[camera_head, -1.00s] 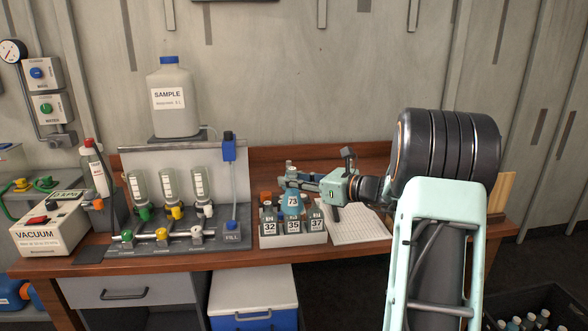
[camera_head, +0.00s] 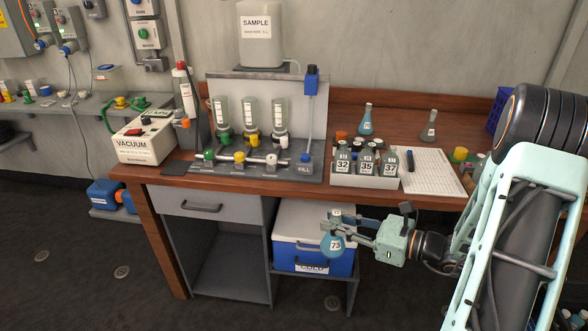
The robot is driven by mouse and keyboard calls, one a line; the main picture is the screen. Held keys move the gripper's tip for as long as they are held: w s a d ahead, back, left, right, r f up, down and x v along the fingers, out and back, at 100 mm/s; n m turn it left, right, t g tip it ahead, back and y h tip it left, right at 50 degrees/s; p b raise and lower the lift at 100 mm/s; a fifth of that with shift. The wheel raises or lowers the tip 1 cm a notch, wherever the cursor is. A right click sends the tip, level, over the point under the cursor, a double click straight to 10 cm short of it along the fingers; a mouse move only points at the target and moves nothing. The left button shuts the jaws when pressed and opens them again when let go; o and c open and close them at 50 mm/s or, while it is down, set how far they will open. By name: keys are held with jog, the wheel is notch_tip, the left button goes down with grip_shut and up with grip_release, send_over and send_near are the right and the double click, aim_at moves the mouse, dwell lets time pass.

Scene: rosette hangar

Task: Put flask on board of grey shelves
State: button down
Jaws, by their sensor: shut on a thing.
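A blue flask (camera_head: 332,244) with a round label reading 73 is held in my gripper (camera_head: 336,221). My gripper is shut on the flask's neck, and the flask hangs upright in front of the bench, below the tabletop edge. Behind it is the blue and white cooler box.
The wooden bench (camera_head: 262,189) carries a vacuum box (camera_head: 149,136), a filling rack (camera_head: 262,92), a crate of numbered bottles (camera_head: 364,180), a second blue flask (camera_head: 366,120), a clear flask (camera_head: 429,127) and paper (camera_head: 428,172). A cooler (camera_head: 314,226) sits below. The left floor is open.

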jog(key=r+p, duration=0.3)
jog(key=p, duration=0.1)
jog(key=r+p, duration=0.2)
jog(key=p, duration=0.2)
jog(key=r+p, duration=0.3)
jog(key=p, duration=0.1)
jog(key=shift+s+a+r, duration=0.1)
jog(key=shift+s+r, duration=0.15)
jog(key=shift+r, duration=0.1)
jog(key=shift+a+r+p, duration=0.15)
jog(key=shift+r+p, duration=0.25)
jog(key=shift+p, duration=0.6)
